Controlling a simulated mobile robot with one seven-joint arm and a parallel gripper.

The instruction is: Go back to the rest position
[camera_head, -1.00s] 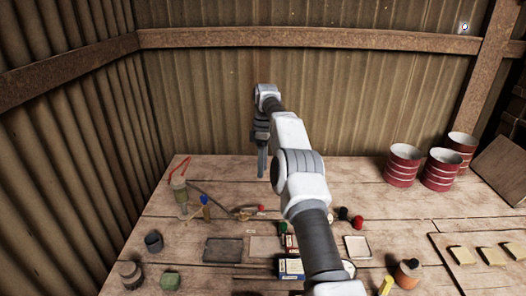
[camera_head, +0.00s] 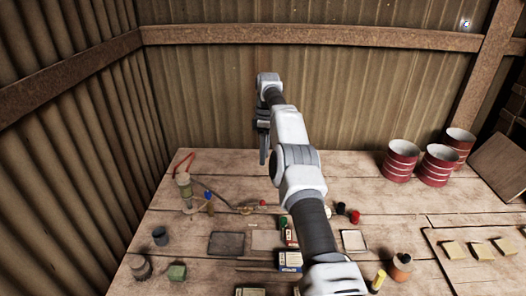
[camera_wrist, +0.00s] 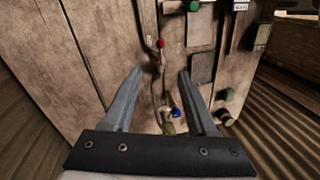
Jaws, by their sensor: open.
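My gripper (camera_head: 263,158) hangs above the back of the wooden table (camera_head: 330,180), its fingers pointing down, in front of the corrugated wall. In the wrist view my gripper (camera_wrist: 155,80) has its two grey fingers wide apart with nothing held between them. Below and beyond the fingers, the wrist view shows the tabletop with a red-knobbed lever (camera_wrist: 161,44) and a blue-topped item (camera_wrist: 176,113). My arm hides part of the table's middle in the head view.
Red drums (camera_head: 401,160) stand at the back right. A board with several tiles (camera_head: 454,250) lies at the right. The table's back centre is mostly clear.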

